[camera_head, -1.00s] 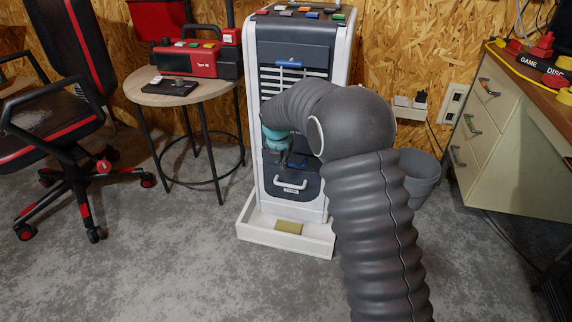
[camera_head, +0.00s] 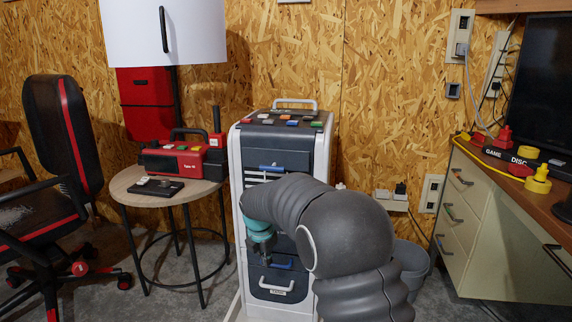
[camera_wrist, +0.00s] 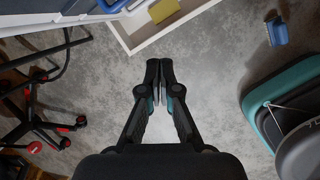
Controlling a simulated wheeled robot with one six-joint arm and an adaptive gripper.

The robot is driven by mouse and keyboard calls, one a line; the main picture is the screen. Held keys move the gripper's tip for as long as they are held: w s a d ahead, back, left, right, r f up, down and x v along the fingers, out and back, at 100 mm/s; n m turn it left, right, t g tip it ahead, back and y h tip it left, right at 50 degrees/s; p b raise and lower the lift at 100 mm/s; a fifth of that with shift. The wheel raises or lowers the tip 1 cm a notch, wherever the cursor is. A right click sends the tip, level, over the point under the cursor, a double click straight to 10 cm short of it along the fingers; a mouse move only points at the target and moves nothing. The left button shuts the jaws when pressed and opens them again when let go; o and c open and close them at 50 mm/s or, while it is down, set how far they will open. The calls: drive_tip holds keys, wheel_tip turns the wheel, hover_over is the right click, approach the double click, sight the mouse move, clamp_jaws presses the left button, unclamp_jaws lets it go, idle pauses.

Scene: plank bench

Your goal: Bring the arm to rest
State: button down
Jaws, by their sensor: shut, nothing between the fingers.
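My arm rises from the lower right in the head view and bends over to the left. My gripper (camera_head: 266,250) hangs at its end, pointing down in front of the tall white and grey cabinet (camera_head: 238,190). In the wrist view my gripper (camera_wrist: 159,76) is shut, its two fingertips together with nothing between them. Below the fingers is bare grey floor, and they touch nothing that I can see. My arm hides part of the cabinet's front and right side in the head view.
A round table (camera_head: 200,188) with a red radio (camera_head: 172,160) and an office chair (camera_head: 72,150) stand left. A grey bin (camera_head: 412,262) and a desk (camera_head: 525,225) are right. A blue object (camera_wrist: 277,32) lies on the floor.

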drive_tip(key=s+d+r+m+t+p, duration=0.1)
drive_tip(key=s+d+r+m, duration=0.5)
drive_tip(key=s+m, duration=0.3)
drive_tip(key=s+d+r+m+p, duration=0.2)
drive_tip(key=s+d+r+m, duration=0.4)
drive_tip(key=s, duration=1)
drive_tip(key=s+d+r+m+t+p, duration=0.1)
drive_tip(key=s+d+r+m+p, duration=0.1)
drive_tip(key=s+d+r+m, duration=0.4)
drive_tip(key=s+d+m, duration=0.4)
drive_tip(key=s+m, duration=0.2)
drive_tip(key=s, duration=0.1)
drive_tip(key=shift+m+t+y, duration=0.3)
